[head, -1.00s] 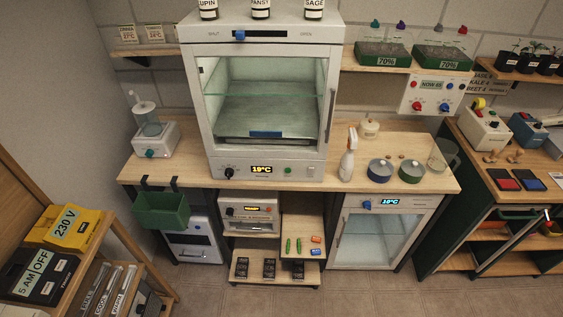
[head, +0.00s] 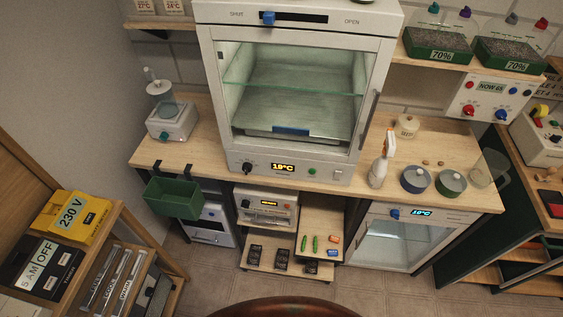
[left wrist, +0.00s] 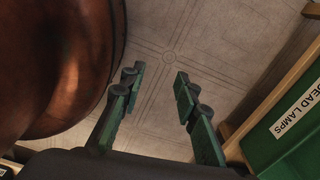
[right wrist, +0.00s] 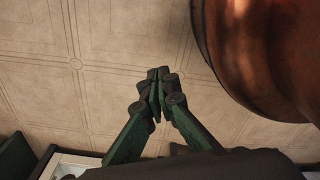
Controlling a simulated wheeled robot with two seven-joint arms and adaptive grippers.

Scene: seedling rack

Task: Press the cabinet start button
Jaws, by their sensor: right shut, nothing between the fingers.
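The cabinet (head: 218,110) is a tall white box with a glass door, standing on the wooden bench in the head view. Its lower front panel carries a black knob (head: 248,167), a lit display (head: 283,168) reading about 19°C, a round green button (head: 312,171) and a small pale switch (head: 338,175). I cannot read which one is marked start. My left gripper (left wrist: 160,84) is open and empty above the floor in the left wrist view. My right gripper (right wrist: 157,90) is shut and empty above the floor in the right wrist view. Neither gripper shows in the head view.
A green bin (head: 173,198) hangs from the bench front at left. A low shelf unit (head: 145,262) stands at near left. Floor before the bench is clear.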

